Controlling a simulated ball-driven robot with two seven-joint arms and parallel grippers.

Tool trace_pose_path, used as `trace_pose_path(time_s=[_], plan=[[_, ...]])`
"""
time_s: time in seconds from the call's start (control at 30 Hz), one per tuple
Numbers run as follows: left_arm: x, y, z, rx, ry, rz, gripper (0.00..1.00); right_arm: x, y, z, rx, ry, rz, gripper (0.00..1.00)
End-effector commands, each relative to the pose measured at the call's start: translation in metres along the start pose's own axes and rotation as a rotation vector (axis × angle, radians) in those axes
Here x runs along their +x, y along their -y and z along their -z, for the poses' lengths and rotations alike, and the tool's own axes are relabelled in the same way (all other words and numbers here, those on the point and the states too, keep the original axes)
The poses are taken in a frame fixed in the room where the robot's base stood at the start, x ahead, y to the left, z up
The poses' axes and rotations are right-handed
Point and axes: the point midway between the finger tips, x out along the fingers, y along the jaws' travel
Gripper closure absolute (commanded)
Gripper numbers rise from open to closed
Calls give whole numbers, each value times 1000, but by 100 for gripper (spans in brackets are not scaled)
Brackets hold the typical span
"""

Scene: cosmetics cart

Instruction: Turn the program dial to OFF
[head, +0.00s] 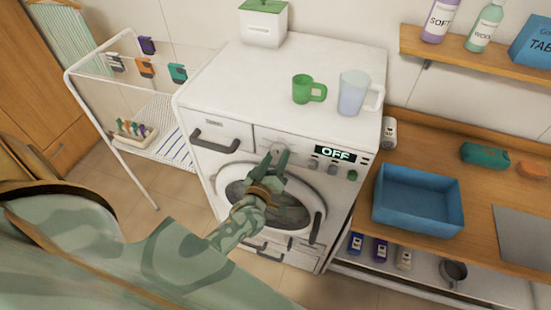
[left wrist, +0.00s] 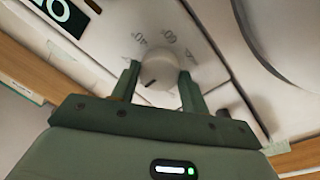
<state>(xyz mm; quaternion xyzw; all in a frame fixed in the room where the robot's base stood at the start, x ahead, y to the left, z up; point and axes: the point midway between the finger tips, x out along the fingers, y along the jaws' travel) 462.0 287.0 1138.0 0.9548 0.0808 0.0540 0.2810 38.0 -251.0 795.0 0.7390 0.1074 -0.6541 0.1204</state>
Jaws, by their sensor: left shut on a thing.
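The white program dial (head: 277,148) is on the front panel of the washing machine (head: 228,131), left of the display (head: 335,153), which reads OFF. My left gripper (head: 276,160) is at the dial, its green fingers on either side of it. In the left wrist view the round dial (left wrist: 158,72) sits between the two fingertips of the left gripper (left wrist: 158,80), which is shut on it. A dark pointer line shows at the dial's lower left. Printed marks, including 40 and 60, surround it; others are hidden. My right gripper is not in view.
A green mug (head: 303,89) and a clear jug (head: 353,93) stand on the machine top, with a green-lidded box (head: 263,24) behind. A blue basin (head: 418,198) is on the wooden counter to the right. A white rack (head: 140,65) stands left.

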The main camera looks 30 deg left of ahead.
Motion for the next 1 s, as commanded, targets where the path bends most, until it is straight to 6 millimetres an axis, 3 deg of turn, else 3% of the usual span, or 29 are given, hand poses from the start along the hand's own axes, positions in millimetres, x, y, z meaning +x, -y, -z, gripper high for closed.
trace_pose_path(time_s=[0.43,0.47,0.53,0.83,1.0], plan=[[0,0,0,-10,-2,0,78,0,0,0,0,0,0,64],[0,0,0,-10,-2,0,53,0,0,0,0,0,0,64],[0,0,0,-10,-2,0,34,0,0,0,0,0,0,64],[-1,0,0,-10,-1,0,34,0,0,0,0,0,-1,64],[-21,0,-1,-11,0,1,34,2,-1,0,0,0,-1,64]])
